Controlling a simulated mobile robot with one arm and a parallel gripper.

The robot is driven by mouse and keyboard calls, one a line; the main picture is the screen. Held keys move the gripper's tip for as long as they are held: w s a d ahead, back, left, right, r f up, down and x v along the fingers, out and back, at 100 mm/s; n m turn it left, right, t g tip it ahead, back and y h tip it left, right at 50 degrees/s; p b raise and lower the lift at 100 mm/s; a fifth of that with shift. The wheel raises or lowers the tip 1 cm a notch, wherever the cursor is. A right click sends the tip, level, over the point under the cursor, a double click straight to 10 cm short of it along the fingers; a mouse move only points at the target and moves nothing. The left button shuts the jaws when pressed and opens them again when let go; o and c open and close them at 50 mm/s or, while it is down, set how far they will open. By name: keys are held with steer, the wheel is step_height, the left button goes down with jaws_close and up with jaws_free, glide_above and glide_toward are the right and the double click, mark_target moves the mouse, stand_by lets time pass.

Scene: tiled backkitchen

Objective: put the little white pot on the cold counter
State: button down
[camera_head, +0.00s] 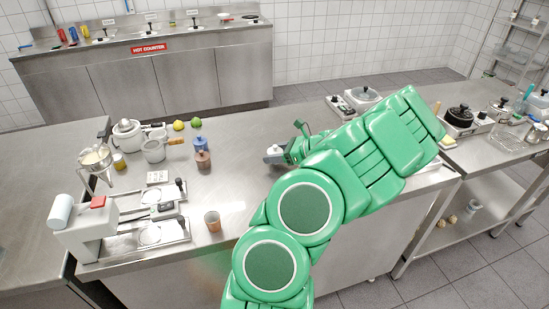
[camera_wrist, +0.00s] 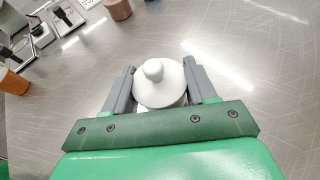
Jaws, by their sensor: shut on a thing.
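The little white pot (camera_wrist: 157,88) is round, with a small knob on its lid. In the wrist view it sits between the two grey fingers of my gripper (camera_wrist: 160,82), which are shut on it. In the head view my gripper (camera_head: 275,154) is over the middle of the steel counter (camera_head: 235,160), and the pot is mostly hidden there. I cannot tell whether the pot touches the counter. The far counter (camera_head: 150,70) bears a red sign reading HOT COUNTER (camera_head: 148,48). No sign reading cold counter is legible.
A scale-like machine (camera_head: 85,232), a copper cup (camera_head: 212,222), a brown jar (camera_head: 203,160) and a white pitcher (camera_head: 128,136) stand left on the counter. A black pot (camera_head: 460,115) stands at the right. The counter's middle is mostly clear.

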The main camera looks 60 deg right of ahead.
steer(key=s+a+r, duration=0.7)
steer(key=a+r, duration=0.4)
steer(key=a, duration=0.1)
steer(key=shift+r, duration=0.15)
